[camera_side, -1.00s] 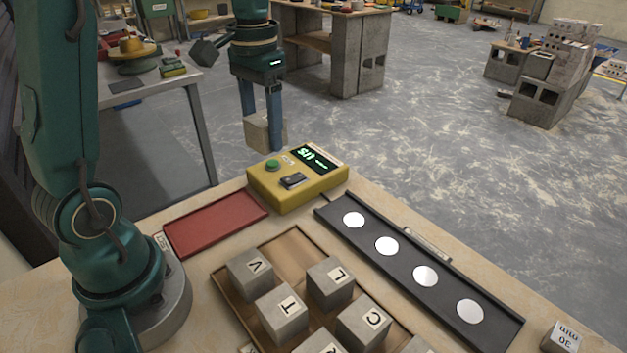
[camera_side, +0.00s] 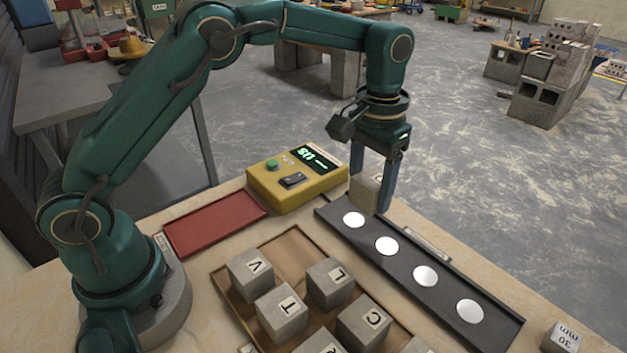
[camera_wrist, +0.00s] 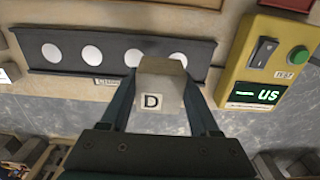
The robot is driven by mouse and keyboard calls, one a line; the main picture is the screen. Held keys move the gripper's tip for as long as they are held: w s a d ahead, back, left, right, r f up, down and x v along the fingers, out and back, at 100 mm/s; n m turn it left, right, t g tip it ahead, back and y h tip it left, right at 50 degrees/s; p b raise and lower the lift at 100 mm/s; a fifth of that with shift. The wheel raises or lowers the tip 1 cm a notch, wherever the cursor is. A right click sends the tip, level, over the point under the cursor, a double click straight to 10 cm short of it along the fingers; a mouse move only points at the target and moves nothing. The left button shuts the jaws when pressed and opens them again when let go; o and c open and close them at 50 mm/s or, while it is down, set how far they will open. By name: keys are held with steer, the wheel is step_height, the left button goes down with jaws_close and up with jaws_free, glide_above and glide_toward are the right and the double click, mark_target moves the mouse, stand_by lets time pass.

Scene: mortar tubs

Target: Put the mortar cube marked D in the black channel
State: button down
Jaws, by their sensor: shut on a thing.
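My gripper (camera_side: 376,183) is shut on a tan mortar cube (camera_side: 364,193). In the wrist view the cube (camera_wrist: 159,88) shows a white label with the letter D, between the two fingers (camera_wrist: 158,100). The black channel (camera_side: 398,268) lies along the far edge of the bench, with several white discs in a row; it also shows in the wrist view (camera_wrist: 110,38). In the side view the cube is held near the channel's upper left end, close to the first disc. I cannot tell its exact height over the channel.
A yellow tester box (camera_side: 262,187) with a green button and display stands just left of the cube. A red tray (camera_side: 217,222) lies left of it. A wooden tray (camera_side: 290,244) holds several lettered cubes.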

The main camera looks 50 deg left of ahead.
glide_above(386, 247)
step_height(386, 247, down, 3)
steer(key=shift+r, duration=0.1)
steer(key=shift+f, duration=2.05)
steer(key=shift+f, duration=0.15)
steer(key=shift+c, duration=0.6)
jaws_free()
